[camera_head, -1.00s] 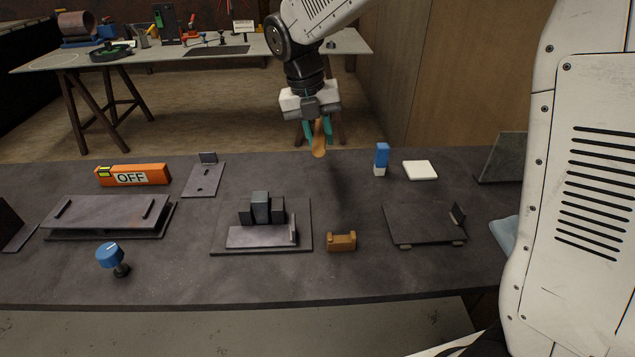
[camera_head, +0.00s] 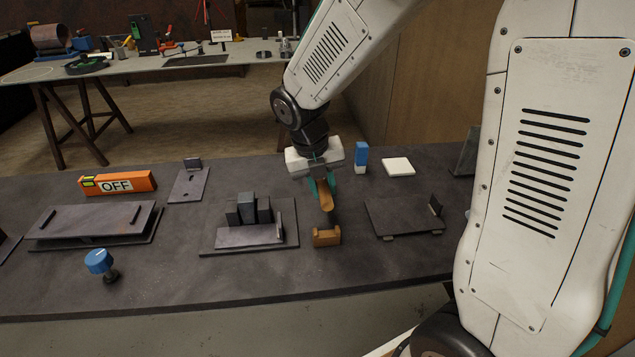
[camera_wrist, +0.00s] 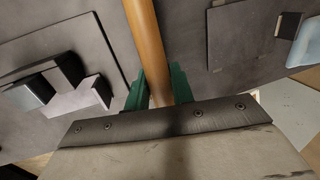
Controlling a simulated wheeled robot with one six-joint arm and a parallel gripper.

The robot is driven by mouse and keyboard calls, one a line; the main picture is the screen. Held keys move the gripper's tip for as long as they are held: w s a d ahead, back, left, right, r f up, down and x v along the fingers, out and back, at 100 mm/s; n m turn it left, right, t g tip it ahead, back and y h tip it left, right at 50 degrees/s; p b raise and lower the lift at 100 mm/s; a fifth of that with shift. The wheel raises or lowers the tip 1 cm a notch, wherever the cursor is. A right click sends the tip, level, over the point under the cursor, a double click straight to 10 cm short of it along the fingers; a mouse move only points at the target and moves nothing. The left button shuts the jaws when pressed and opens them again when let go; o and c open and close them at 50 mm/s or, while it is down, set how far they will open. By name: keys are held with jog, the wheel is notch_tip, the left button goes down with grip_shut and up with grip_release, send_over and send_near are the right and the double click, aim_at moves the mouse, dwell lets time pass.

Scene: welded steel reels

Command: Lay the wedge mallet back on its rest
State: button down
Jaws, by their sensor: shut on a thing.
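My gripper (camera_head: 322,186) points down with its teal fingers shut on the orange-brown wooden handle of the wedge mallet (camera_head: 327,201). The handle slants down toward the front, above the table. In the wrist view the handle (camera_wrist: 146,40) runs between the fingers (camera_wrist: 158,88) and out past the top edge. I cannot make out the mallet's head in either view. A small brown notched block (camera_head: 326,238), which looks like the rest, stands on the table just below and in front of the handle's low end. I see nothing lying in its notch.
A plate with dark upright blocks (camera_head: 248,209) stands left of the brown block. A low plate with an upright tab (camera_head: 403,216) lies to its right. A blue and white block (camera_head: 361,157) and a white pad (camera_head: 398,167) stand behind. A blue knob (camera_head: 99,262) is at front left.

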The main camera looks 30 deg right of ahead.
jog(key=shift+a+x, duration=0.25)
jog(key=shift+x, duration=0.95)
jog(key=shift+a+x, duration=0.25)
jog(key=shift+x, duration=0.95)
jog(key=shift+a+x, duration=0.2)
jog(key=shift+x, duration=0.85)
jog(key=c, duration=1.1)
grip_release()
jog(key=shift+s, duration=0.1)
jog(key=v, duration=0.8)
jog(key=shift+a, duration=0.1)
